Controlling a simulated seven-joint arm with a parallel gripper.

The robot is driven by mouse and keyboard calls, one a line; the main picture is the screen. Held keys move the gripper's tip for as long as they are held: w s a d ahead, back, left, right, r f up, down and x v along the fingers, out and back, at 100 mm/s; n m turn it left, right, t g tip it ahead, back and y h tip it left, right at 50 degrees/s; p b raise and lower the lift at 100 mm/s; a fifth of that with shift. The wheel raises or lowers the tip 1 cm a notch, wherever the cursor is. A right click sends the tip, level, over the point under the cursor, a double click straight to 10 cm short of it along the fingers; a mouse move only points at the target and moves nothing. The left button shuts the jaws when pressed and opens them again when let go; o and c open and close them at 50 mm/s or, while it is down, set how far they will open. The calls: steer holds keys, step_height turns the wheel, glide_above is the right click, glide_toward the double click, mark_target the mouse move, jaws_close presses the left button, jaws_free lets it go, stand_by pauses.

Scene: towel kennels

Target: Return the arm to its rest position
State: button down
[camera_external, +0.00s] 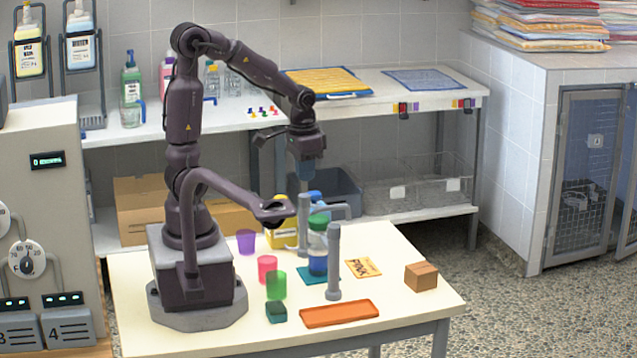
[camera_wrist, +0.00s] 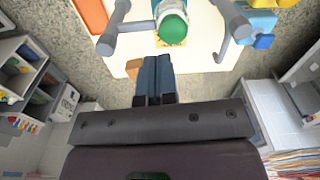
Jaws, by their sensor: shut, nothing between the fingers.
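My gripper (camera_external: 310,170) hangs in the air above the back part of the white table (camera_external: 400,317), behind and above the green-lidded bottle (camera_external: 317,248). Its blue fingers are shut together with nothing between them, as the wrist view (camera_wrist: 156,72) also shows. My arm is raised and bent over from its grey base on the left of the table. The bottle stands on a teal mat (camera_external: 310,281) between two grey posts, apart from my gripper. In the wrist view its green lid (camera_wrist: 173,26) shows beyond the fingertips.
Purple (camera_external: 246,242), pink (camera_external: 267,267) and green (camera_external: 276,285) cups, a teal block (camera_external: 276,312), an orange tray (camera_external: 340,313), a card (camera_external: 363,268) and a brown box (camera_external: 421,276) sit on the table. A grey post (camera_external: 334,262) stands beside the bottle. A shelf runs behind.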

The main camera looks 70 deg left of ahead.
steer(key=s+d+r+m+t, duration=0.1)
steer(key=s+d+r+t, duration=0.4)
steer(key=s+r, duration=0.3)
steer(key=shift+r, duration=0.55)
steer(key=shift+s, duration=0.1)
stand_by(1.0)
